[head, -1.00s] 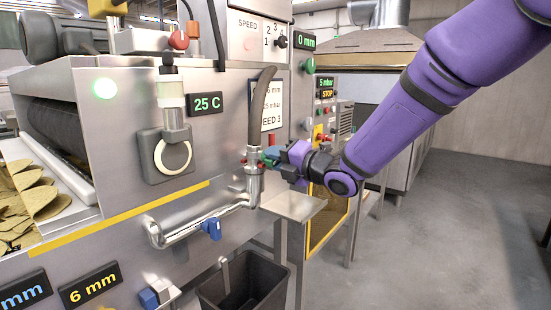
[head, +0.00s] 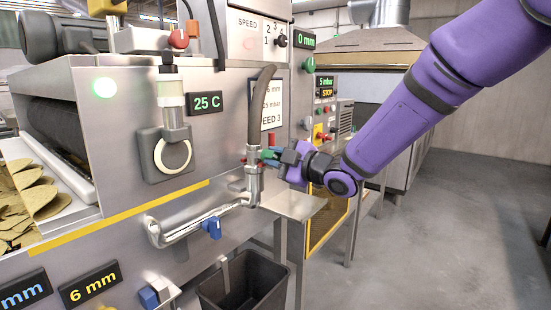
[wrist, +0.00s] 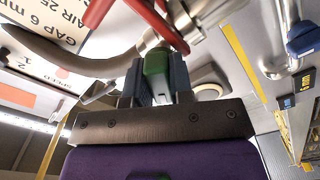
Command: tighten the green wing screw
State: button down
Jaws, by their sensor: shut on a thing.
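The green wing screw (wrist: 156,62) sits between the two blue-grey fingers of my gripper (wrist: 157,72) in the wrist view. My gripper is shut on it, with a finger on each side. In the head view my gripper (head: 271,155) reaches in from the right to the metal pipe coupling (head: 254,168) below the dark hose. The screw is small and mostly hidden by the fingers there. How far it is screwed in cannot be seen.
A dark hose (head: 262,95) rises from the coupling. Red bars (wrist: 150,18) cross close beyond the fingertips. A black bin (head: 245,285) stands below, and a small steel table (head: 293,205) below my gripper. Open floor lies right.

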jog(key=m, duration=0.6)
jog(key=shift+f+m, duration=0.1)
jog(key=shift+m, duration=0.3)
dwell(0.4)
jog(key=c, duration=1)
grip_release()
jog(key=v, duration=1.1)
jog(key=shift+a, duration=0.1)
